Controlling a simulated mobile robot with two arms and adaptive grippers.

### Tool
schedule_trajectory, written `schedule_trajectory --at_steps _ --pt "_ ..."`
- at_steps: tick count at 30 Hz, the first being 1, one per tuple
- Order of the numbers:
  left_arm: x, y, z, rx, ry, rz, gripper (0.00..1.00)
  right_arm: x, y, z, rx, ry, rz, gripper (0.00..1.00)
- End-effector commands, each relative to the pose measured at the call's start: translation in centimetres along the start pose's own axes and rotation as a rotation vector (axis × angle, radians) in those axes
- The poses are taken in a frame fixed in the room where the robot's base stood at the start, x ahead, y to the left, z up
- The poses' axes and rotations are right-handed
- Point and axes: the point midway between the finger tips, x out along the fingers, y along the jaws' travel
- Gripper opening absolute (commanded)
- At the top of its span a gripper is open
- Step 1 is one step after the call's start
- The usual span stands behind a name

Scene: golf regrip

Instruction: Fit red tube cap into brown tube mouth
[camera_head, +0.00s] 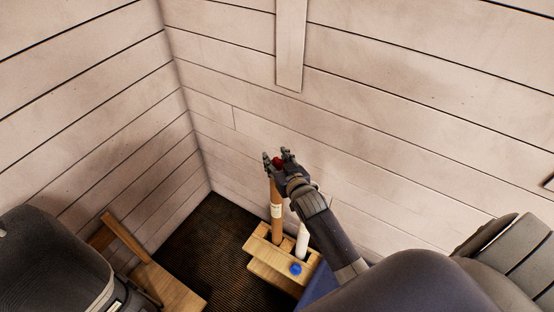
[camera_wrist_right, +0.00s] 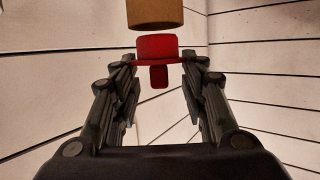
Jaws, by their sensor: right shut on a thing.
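The red tube cap (camera_head: 278,162) is between the fingertips of my right gripper (camera_head: 277,157), which is shut on it. In the right wrist view the cap (camera_wrist_right: 157,47) shows a wide rim and a narrower red part, with the fingers (camera_wrist_right: 158,68) on both sides. The brown tube (camera_head: 276,205) stands nearly upright in a wooden holder, its top end close to the cap. In the right wrist view the brown tube (camera_wrist_right: 155,13) shows just beyond the cap, with a thin gap between their outlines. The inside of its mouth is hidden. My left gripper is out of view.
The wooden holder (camera_head: 264,254) also carries a white tube (camera_head: 302,241) and a round blue piece (camera_head: 296,269). A wooden piece (camera_head: 165,284) is at the lower left. Plank walls (camera_head: 380,130) meet in a corner behind a dark mat (camera_head: 205,245).

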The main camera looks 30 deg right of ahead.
Motion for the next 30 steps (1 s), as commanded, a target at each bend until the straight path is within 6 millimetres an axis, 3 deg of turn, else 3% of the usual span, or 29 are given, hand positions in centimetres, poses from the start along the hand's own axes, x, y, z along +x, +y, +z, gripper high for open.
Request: schedule_trajectory --at_steps 30 --pt "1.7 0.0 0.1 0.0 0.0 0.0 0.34 0.8 0.0 2.5 0.0 0.0 0.0 0.28"
